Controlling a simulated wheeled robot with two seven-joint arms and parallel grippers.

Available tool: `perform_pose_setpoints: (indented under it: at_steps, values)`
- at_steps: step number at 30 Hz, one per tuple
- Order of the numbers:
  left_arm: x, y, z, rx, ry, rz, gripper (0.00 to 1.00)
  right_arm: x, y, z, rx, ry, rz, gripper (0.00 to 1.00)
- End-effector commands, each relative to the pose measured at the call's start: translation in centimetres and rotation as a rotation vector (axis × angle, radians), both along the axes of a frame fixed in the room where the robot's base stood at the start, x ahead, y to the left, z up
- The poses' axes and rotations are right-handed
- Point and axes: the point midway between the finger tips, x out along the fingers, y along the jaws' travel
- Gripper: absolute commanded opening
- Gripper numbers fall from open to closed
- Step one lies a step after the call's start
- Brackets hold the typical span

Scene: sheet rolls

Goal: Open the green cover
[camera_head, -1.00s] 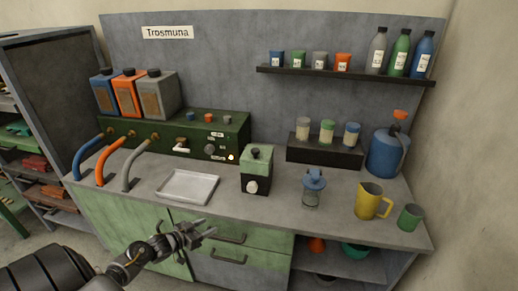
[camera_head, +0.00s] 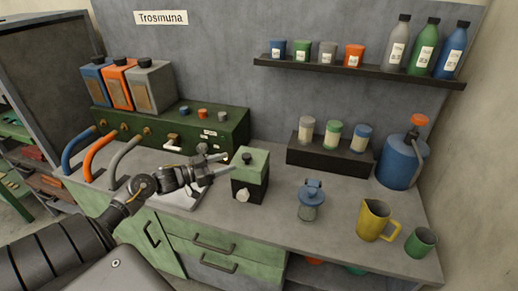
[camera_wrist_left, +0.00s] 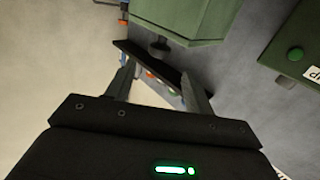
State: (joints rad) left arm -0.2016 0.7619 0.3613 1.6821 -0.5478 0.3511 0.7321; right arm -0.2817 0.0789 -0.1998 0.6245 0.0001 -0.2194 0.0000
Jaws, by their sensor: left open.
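In the left wrist view, a green block with a black knob, likely the cover (camera_wrist_left: 185,20), is at the top, beyond the open left fingers (camera_wrist_left: 158,75). My right gripper is not in view.
A metal tray (camera_head: 178,199) lies under my left arm. The green machine (camera_head: 215,125) with knobs stands behind it. A blue-lidded jar (camera_head: 311,205), yellow jug (camera_head: 373,222) and green cup (camera_head: 420,242) stand to the right. The counter just right of the box is clear.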

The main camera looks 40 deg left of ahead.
Motion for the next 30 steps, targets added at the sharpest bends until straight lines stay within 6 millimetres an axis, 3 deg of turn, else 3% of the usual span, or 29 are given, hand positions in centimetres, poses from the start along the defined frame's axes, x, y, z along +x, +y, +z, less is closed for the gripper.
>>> perform_pose_setpoints:
  at_steps: [5, 10, 21, 30]
  values:
    - [0.4, -0.2, 0.1, 0.0, -0.001, 0.001, 0.53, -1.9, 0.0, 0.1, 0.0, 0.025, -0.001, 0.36]
    - [2.6, -1.2, 0.3, -0.003, -0.003, 0.0, 0.53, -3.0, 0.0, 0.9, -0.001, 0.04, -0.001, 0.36]
    - [8.4, -4.0, 0.2, -0.001, 0.0, 0.001, 0.53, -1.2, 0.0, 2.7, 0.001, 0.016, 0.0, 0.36]
    - [9.8, -4.8, -0.1, 0.001, 0.0, 0.0, 0.53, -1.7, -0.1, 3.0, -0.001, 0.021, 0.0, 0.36]
